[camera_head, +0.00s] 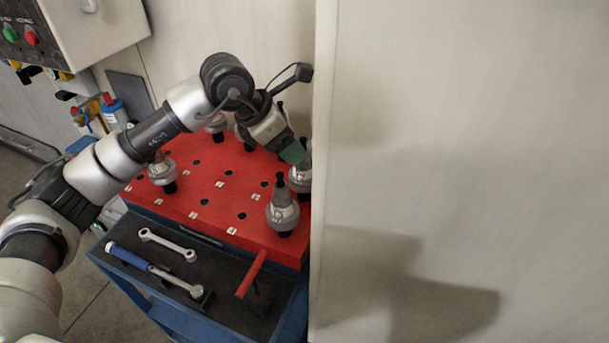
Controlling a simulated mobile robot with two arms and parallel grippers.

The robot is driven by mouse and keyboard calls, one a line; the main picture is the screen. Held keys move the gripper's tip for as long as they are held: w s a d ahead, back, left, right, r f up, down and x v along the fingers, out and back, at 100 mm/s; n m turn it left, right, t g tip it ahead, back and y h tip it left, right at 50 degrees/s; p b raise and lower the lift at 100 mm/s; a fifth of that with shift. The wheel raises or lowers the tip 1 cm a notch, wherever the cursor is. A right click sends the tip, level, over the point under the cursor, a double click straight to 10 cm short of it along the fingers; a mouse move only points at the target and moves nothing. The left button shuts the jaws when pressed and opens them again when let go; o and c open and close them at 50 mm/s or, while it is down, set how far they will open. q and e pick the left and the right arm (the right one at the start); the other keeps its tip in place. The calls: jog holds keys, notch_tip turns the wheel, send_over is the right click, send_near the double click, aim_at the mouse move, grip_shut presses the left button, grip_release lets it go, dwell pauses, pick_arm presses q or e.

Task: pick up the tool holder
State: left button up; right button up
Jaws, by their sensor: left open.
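Several grey metal tool holders stand upright on a red rack plate with holes (205,205). One tool holder (283,213) is at the front right, one (162,172) at the left and one (216,126) at the back. Another tool holder (301,178) stands at the right edge, partly cut off by a pale panel. My left gripper (295,153) is open, right by the top of this right-edge holder. Whether they touch cannot be told, as the fingers are small and partly hidden. My right gripper is out of view.
A large pale panel (450,150) stands close on the right. In front of the rack, a dark tray (215,268) holds a wrench (168,245), a blue-handled tool (130,256) and a red bar (252,273). A control box (95,30) is at top left.

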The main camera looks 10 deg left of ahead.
aim_at(303, 180)
pick_arm(q)
jog(key=x, duration=0.4)
jog(key=shift+s+d+f, duration=0.2)
jog(key=shift+f, duration=0.2)
grip_shut()
jog(key=shift+r, duration=0.15)
